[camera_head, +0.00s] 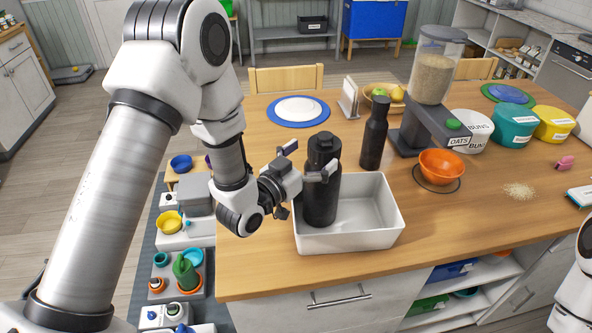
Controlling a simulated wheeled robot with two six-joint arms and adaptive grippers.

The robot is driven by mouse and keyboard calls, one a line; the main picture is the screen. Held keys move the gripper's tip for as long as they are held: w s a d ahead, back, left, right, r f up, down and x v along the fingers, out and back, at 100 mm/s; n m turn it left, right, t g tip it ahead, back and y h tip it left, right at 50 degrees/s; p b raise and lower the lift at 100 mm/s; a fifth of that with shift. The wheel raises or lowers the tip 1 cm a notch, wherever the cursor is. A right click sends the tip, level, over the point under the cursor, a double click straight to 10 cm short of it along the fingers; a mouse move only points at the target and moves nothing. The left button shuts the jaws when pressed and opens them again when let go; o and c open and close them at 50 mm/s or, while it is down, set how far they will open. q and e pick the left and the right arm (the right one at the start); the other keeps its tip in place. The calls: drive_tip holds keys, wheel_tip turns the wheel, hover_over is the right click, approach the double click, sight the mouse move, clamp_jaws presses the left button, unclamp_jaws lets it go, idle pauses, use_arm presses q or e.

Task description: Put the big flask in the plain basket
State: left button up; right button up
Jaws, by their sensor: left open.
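The big flask (321,202) is black and upright, with its lower part inside the left end of the plain white basket (372,240). Whether its base rests on the basket floor is hard to tell. My left gripper (308,160) is open at the flask's upper left. One finger overlaps the front of the flask and the other is to its left, toward the back. A smaller black flask (375,135) stands upright on the table behind the basket. My right gripper is out of view; only part of the right arm shows at the right edge.
An orange bowl (441,166) and a grain dispenser (433,75) stand right of the basket. Tubs (512,127) line the right back. A plate on a blue mat (299,109) lies behind. The wooden table front right is mostly clear.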

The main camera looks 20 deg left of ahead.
use_arm(q)
drive_tip(key=v, duration=0.1)
drive_tip(key=b+v, duration=0.1)
drive_tip(key=v, duration=0.3)
drive_tip(key=shift+a+f, duration=0.1)
drive_tip(key=shift+f, duration=0.2)
drive_tip(key=v, duration=0.2)
drive_tip(key=p+v, duration=0.1)
drive_tip(key=shift+s+a+r, duration=0.1)
drive_tip(key=shift+s+r, duration=0.15)
drive_tip(key=shift+s, duration=0.15)
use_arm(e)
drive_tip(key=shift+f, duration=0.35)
